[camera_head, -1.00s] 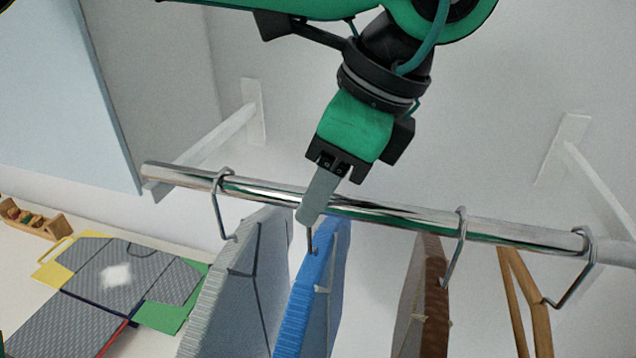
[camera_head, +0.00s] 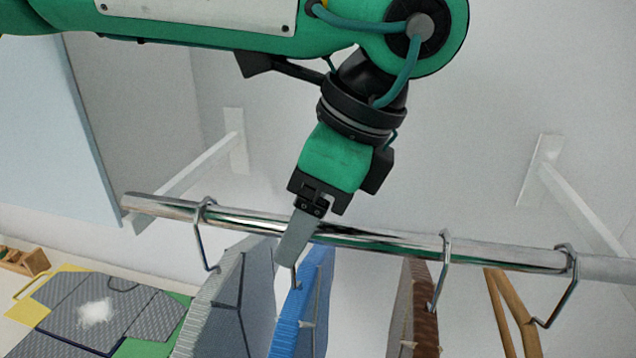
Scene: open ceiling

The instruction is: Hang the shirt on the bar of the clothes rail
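The metal bar (camera_head: 400,246) of the clothes rail runs across the view, sloping down to the right. My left gripper (camera_head: 292,250) comes from above, with its fingers in front of the bar and the tips just below it. The fingers look closed together on the hanger of the blue shirt (camera_head: 300,310). A short piece of the dark hanger stem shows below the fingertips. The hook's top is hidden behind the fingers, so I cannot tell whether it sits over the bar. The blue shirt hangs upright under the bar, seen edge-on. My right gripper is out of view.
A grey garment (camera_head: 232,305) hangs close on the left. A brown garment (camera_head: 418,310) and an empty wooden hanger (camera_head: 515,315) hang on the right. White brackets (camera_head: 575,200) hold the bar. Folded cloths (camera_head: 95,310) and a wooden box (camera_head: 22,260) lie at lower left.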

